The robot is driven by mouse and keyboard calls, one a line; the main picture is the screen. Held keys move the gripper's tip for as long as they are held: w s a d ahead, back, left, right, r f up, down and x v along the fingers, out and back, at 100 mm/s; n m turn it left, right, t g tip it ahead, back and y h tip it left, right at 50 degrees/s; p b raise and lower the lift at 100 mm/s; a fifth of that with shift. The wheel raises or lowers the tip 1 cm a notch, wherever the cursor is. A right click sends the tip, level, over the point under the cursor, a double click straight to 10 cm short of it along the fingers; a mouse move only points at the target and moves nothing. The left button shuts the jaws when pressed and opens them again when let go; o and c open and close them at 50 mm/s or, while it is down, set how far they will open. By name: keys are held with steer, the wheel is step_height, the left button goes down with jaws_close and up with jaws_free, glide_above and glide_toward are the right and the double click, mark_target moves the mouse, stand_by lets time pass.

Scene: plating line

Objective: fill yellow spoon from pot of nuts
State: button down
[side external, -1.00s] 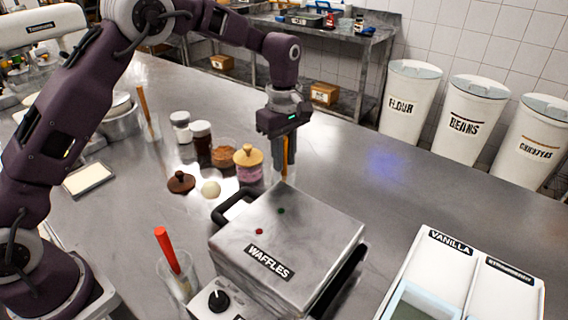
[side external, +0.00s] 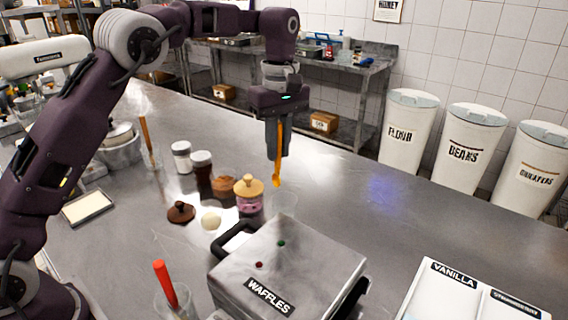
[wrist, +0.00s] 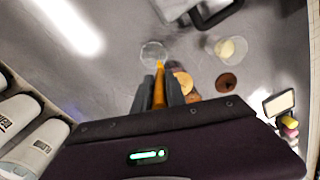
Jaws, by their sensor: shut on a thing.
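My gripper (side external: 278,150) is shut on the handle of the yellow spoon (side external: 278,170), which hangs bowl down. In the wrist view the spoon (wrist: 159,88) shows between the two fingers. The spoon's bowl is above a clear glass (side external: 285,204), which also shows in the wrist view (wrist: 153,52). The bowl looks empty. A small pot with brown contents (side external: 224,187), likely the nuts, stands to the left of the glass, behind a wooden-lidded jar with pink contents (side external: 249,200). In the wrist view my fingers and the lidded jar partly hide that area.
Two white-capped jars (side external: 202,172) stand left. The waffle iron (side external: 290,268) stands close in front.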

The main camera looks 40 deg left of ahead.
steer(key=s+a+r+m+y, duration=0.1)
steer(key=a+m+y, duration=0.1)
steer(key=a+m, duration=0.55)
steer(key=a+r+m+y, duration=0.2)
steer(key=a+m+y, duration=0.1)
steer(key=a+m, duration=0.5)
step_height(320, 180, down, 10)
steer(key=d, duration=0.1)
steer(key=shift+d+t, duration=0.2)
steer(key=shift+t, duration=0.1)
steer(key=shift+f+m, duration=0.25)
steer(key=shift+f, duration=0.25)
steer(key=shift+a, duration=0.7)
stand_by(0.4)
steer(key=shift+d+f, duration=0.1)
steer(key=shift+d, duration=0.25)
steer(key=shift+d, duration=0.35)
steer(key=shift+a, duration=0.35)
steer(key=shift+a, duration=0.4)
